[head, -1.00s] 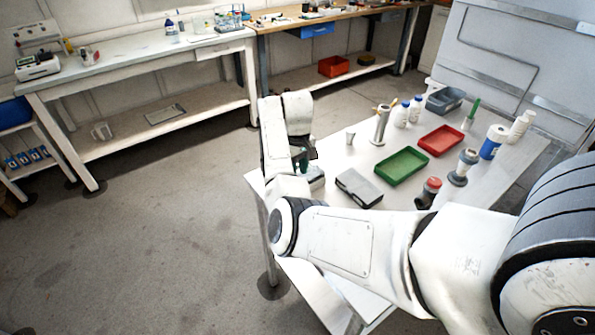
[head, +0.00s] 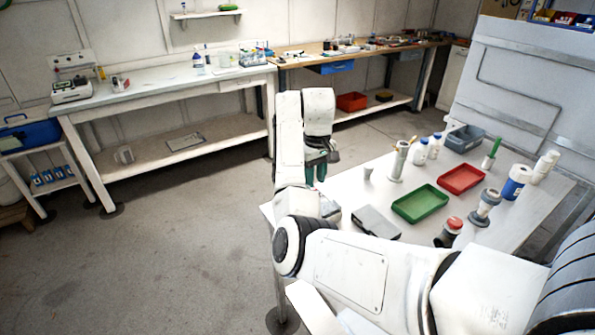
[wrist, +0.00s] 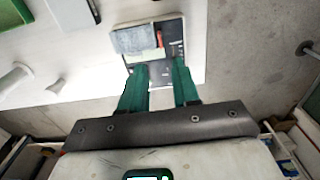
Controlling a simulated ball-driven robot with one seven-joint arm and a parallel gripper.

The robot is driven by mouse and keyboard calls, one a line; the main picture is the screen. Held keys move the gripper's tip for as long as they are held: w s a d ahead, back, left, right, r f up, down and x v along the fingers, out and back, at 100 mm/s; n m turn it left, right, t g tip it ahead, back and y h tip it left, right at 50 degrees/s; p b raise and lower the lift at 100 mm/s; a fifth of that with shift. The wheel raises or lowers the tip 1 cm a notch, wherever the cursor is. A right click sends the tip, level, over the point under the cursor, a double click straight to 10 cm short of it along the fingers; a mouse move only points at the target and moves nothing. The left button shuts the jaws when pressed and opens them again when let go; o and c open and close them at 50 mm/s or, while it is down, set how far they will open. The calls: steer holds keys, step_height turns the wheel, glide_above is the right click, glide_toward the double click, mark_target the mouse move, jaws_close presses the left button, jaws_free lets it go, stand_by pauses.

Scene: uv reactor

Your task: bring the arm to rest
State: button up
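My gripper (head: 317,170) hangs from my bent arm over the table's left edge in the head view. In the wrist view its two green fingers (wrist: 159,82) are spread apart, with nothing between them. Beyond the fingertips lies a small device (wrist: 170,50) with a grey lid-like part, a dark panel and a red piece. It sits at the edge of the white table (wrist: 75,20). The fingers look apart from it, though the height gap is hard to judge. In the head view my arm hides part of that table corner.
The table carries a grey flat box (head: 376,222), a green tray (head: 420,204), a red tray (head: 461,179), a grey bin (head: 464,138) and several bottles. A white bench (head: 160,90) and a wooden bench (head: 370,50) line the back wall. The floor at left is clear.

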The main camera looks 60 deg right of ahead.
steer(key=s+a+f, duration=0.2)
steer(key=a+f, duration=0.2)
steer(key=a, duration=0.1)
steer(key=s+a+f+n+h, duration=0.1)
steer(key=a+f, duration=0.4)
steer(key=s+a+f+n+h, duration=0.1)
steer(key=s+a+f, duration=0.1)
steer(key=a+f, duration=0.3)
steer(key=shift+s+a+f+b, duration=0.15)
steer(key=shift+s+a+b, duration=0.15)
steer(key=shift+a+b, duration=0.1)
steer(key=s+a+f+n+y, duration=0.1)
steer(key=s+a+f, duration=0.1)
steer(key=s+a, duration=0.4)
steer(key=s+a+f+n+t, duration=0.1)
steer(key=s+a, duration=0.5)
steer(key=a, duration=0.8)
steer(key=shift+f+n+y+b, duration=0.3)
steer(key=shift+f+n+y, duration=0.1)
steer(key=shift+f+n, duration=0.25)
